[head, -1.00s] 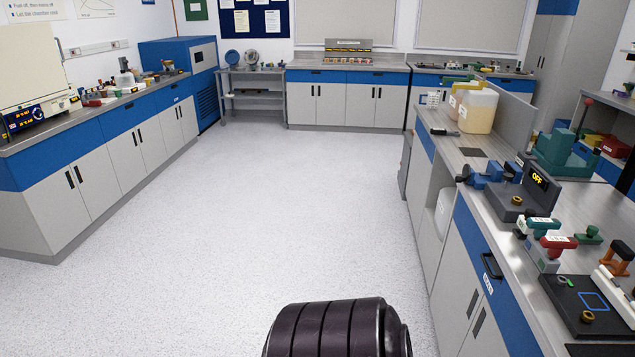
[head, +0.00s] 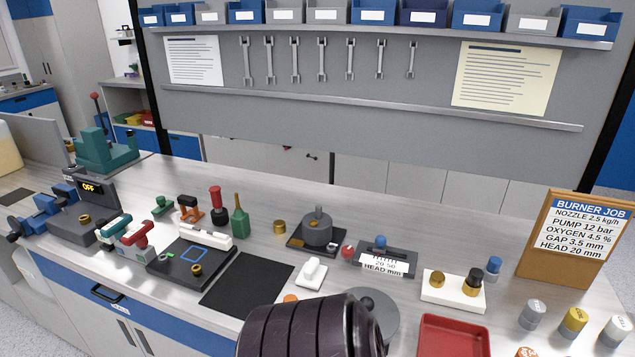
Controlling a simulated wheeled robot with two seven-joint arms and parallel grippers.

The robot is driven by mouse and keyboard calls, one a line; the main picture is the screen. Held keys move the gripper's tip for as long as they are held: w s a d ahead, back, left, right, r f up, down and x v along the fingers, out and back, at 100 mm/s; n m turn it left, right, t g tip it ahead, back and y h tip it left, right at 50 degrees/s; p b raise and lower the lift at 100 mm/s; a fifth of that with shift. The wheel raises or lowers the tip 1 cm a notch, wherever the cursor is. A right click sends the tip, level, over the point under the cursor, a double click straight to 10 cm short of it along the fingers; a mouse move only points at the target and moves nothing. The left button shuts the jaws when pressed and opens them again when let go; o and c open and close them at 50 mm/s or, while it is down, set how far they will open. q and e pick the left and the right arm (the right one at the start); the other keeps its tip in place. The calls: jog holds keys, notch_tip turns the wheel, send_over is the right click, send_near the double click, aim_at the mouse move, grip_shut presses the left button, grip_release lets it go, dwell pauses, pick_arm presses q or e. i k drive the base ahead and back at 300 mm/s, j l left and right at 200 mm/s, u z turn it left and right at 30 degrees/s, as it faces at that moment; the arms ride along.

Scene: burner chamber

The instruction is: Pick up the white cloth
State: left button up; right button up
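Neither gripper shows. A dark ribbed part of mine covers the bottom middle and hides the bench's front edge there.
A black mat (head: 247,285), a red tray (head: 453,338), a dark round fixture (head: 317,232) and a white block with knobs (head: 454,291) crowd the bench. A job board (head: 575,236) stands at right. Wrenches (head: 320,60) hang on the back panel. Bare bench shows behind the fixtures.

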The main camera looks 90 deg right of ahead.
aim_at(312, 274)
jog(key=z, duration=2.45)
